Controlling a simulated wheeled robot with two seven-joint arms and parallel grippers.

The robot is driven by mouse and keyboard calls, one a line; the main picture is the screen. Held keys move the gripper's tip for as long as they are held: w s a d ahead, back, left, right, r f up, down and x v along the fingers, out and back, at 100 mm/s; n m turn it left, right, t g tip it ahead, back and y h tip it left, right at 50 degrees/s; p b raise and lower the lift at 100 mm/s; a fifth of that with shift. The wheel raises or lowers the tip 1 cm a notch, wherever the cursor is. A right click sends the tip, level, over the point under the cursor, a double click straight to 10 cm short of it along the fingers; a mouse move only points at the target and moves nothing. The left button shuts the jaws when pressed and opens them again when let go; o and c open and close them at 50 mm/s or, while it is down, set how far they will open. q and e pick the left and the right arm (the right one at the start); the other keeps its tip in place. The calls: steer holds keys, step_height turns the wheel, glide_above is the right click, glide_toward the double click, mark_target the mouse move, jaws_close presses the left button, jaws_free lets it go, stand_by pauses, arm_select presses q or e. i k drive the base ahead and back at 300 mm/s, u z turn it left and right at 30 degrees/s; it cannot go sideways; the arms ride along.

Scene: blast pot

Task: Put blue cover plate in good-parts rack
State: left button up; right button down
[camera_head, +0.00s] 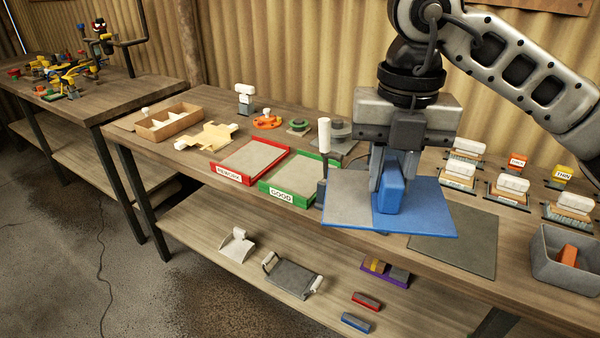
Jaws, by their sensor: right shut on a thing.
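The blue cover plate (430,212) is flat, with a grey left part, a blue right part and an upright blue block handle (390,190) near its middle. My right gripper (388,185) is shut on this handle from above. The plate looks level and seems to be held above the bench, partly over a dark grey mat (465,245). The good-parts rack is a green-edged tray (277,195) labelled GOOD, left of the plate, and its grey floor is empty. The plate and my gripper hide part of the bench behind them. My left gripper is not in view.
The red REWORK tray (235,178) adjoins the green one on its left. A white-handled upright tool (323,150) stands between the green tray and the plate. Brushes (468,150) and a grey bin (567,256) are at the right. A lower shelf (210,245) holds loose parts.

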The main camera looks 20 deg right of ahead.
mark_target(294, 172)
steer(key=i, duration=1.45)
